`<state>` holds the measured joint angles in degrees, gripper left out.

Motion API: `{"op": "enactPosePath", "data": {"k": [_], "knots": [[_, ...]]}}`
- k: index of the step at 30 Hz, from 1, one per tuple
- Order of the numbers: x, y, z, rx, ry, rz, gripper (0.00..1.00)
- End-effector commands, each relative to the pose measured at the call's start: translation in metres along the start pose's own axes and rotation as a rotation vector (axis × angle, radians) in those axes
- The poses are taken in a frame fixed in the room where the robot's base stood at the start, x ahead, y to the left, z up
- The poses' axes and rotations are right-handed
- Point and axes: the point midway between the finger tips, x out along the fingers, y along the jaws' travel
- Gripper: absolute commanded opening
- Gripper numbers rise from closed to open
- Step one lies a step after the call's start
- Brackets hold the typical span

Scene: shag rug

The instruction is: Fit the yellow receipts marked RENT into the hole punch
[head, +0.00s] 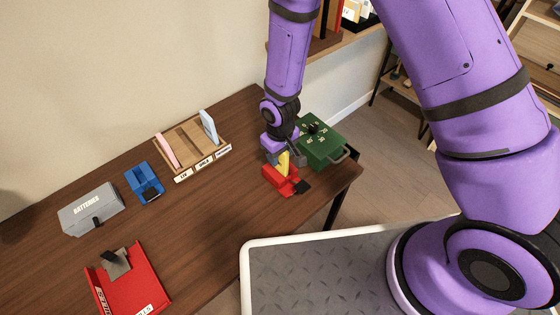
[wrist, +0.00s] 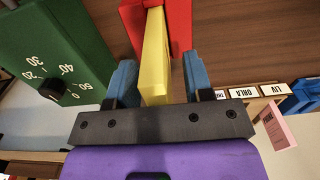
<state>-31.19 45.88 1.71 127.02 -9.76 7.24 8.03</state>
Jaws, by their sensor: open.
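The yellow receipts (head: 284,160) stand upright at the red block with a black part (head: 279,182), which I take for the hole punch, near the table's right end. In the wrist view the far end of the yellow receipts (wrist: 154,55) sits between the red walls (wrist: 179,25); how deep it sits is hidden. My gripper (head: 285,157) is right over them. In the wrist view its blue fingers (wrist: 157,80) stand open on either side of the yellow receipts, with a gap on each side. The RENT mark is not visible.
A green box with a numbered dial (head: 321,144) stands close behind my gripper. A wooden rack (head: 190,141) holds a pink and a pale blue card. A blue device (head: 144,184), a grey BATTERIES box (head: 90,209) and a red tray (head: 152,290) lie left. The table's middle is clear.

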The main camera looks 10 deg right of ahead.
Motion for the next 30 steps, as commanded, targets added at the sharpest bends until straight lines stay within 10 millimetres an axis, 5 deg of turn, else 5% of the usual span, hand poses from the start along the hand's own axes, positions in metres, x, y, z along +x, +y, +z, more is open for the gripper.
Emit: {"op": "enactPosePath", "data": {"k": [10, 16, 30], "knots": [[0.0056, 0.0001, -0.0002, 0.0, 0.001, 0.0, 0.45], [0.0054, 0.0002, -0.0002, 0.0, 0.001, 0.0, 0.0], [-0.0013, 0.0002, -0.0007, 0.0, 0.002, 0.0, 0.0]]}}
